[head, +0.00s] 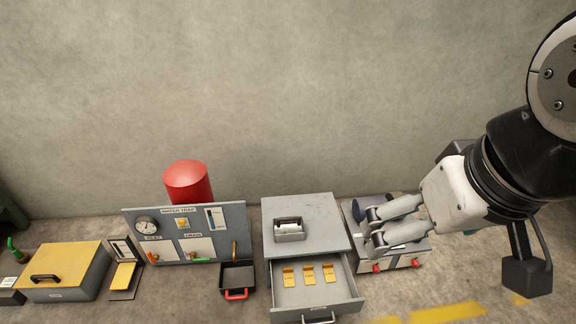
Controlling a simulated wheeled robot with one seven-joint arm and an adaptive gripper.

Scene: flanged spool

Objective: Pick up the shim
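I cannot tell for certain which thing is the shim. Three small yellow bent pieces (309,274) stand in a row in the open drawer (336,291) of a grey cabinet. A small grey open box (289,232) on the cabinet top holds a pale piece too small to make out. My gripper (371,228) is at the right, its two fingers apart and pointing left. It is in front of a low grey unit (411,257) with red knobs and hides part of it and of a dark round thing there. Nothing shows between the fingers.
Left of the cabinet are a black tray (237,277) with a red handle, a grey water trap panel (157,222), a red cylinder (188,182) and a yellow-lidded box (64,265). A concrete wall stands behind. The floor at front right is clear, with yellow marks (447,313).

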